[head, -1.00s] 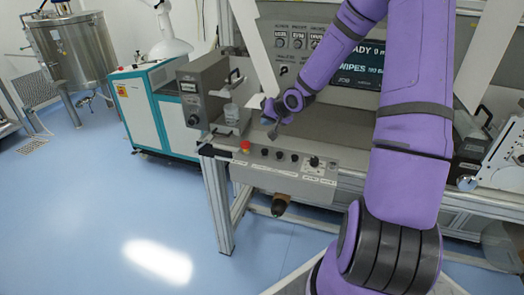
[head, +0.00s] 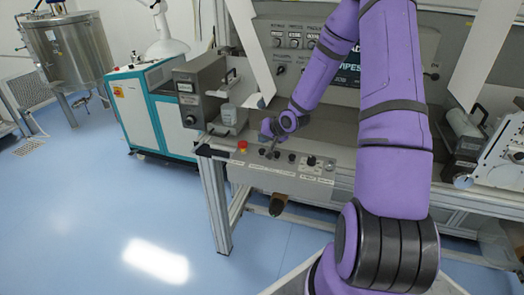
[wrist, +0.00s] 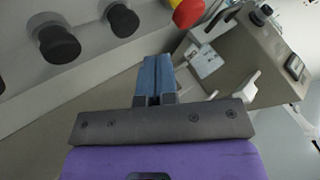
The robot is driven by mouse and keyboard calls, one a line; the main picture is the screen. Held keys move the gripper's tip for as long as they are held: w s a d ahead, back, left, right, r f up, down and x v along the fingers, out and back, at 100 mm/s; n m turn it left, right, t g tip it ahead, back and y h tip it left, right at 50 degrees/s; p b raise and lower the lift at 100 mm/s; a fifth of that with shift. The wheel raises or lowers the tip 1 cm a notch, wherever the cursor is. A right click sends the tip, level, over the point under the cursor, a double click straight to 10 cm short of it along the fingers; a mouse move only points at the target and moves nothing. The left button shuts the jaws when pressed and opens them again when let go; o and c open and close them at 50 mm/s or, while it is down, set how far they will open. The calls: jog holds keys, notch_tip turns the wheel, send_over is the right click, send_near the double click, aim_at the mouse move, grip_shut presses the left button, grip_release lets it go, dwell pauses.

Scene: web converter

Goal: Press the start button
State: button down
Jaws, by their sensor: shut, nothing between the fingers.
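The control panel (head: 228,160) on the front edge of the machine carries a row of round black buttons (head: 291,157) and a red emergency stop (head: 243,146) at its left end. The labels are too small to read, so I cannot tell which button is start. My gripper (head: 271,151) is over the left part of the panel, close to the black buttons; contact cannot be told. In the wrist view its blue fingers (wrist: 153,76) are shut with nothing between them. Two black buttons (wrist: 58,44) (wrist: 122,20) and the red-and-yellow emergency stop (wrist: 187,12) show beyond the fingertips.
A grey box unit (head: 203,88) stands on the machine left of my gripper. A display (head: 347,70) behind my arm is partly hidden. A white and teal cabinet (head: 140,100) and a steel tank (head: 68,50) stand at the left. The blue floor (head: 110,220) in front is clear.

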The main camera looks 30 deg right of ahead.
aim_at(262, 152)
jog(key=shift+f, duration=0.75)
jog(key=shift+f, duration=0.2)
dwell(1.5)
jog(key=shift+f, duration=0.2)
